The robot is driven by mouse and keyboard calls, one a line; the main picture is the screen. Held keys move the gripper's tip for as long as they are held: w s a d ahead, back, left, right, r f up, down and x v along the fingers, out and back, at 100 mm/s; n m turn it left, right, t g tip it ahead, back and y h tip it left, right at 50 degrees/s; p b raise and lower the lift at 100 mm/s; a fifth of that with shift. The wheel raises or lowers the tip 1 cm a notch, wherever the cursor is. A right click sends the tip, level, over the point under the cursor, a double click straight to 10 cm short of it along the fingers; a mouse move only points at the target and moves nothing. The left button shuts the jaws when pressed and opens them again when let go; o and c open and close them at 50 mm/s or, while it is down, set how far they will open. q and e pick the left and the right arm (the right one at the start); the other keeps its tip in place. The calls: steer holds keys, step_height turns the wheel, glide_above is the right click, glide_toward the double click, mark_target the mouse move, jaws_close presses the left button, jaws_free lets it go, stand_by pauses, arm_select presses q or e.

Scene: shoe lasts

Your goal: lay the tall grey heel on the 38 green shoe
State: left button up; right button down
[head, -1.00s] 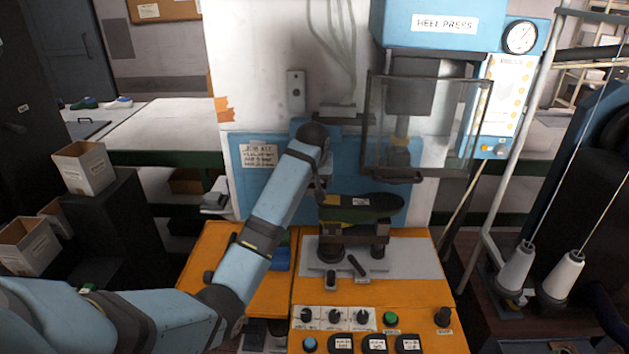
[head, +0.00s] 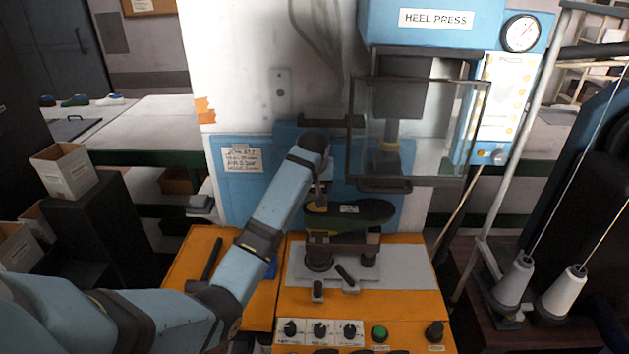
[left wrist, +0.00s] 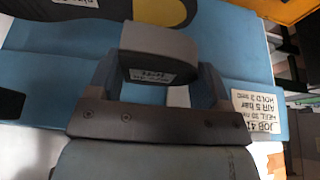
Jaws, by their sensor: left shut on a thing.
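My left gripper (head: 320,190) is just above the left end of a dark shoe (head: 350,213). The shoe lies sole up on the press fixture, with green on its side and a pale label on its sole. In the left wrist view, my left gripper (left wrist: 158,85) is shut on a grey heel (left wrist: 160,52) with a white label, whose print is too small to read surely. The shoe's dark sole with a yellow patch (left wrist: 175,10) shows beyond it, at the top. A gap between heel and shoe cannot be judged. My right gripper is not in view.
The heel press (head: 435,20) has a clear guard (head: 415,130) just behind and above the shoe. An orange console (head: 400,310) with knobs is in front. Thread cones (head: 562,293) stand at right, and boxes (head: 65,170) at left. Other shoes (head: 75,100) stand on the back table.

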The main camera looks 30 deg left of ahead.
mark_target(315, 208)
arm_select(q)
steer(key=shift+f, duration=2.1)
steer(key=shift+f, duration=0.2)
steer(key=o, duration=1)
steer(key=b+v, duration=0.2)
steer(key=v, duration=1.2)
steer(key=shift+f, duration=0.2)
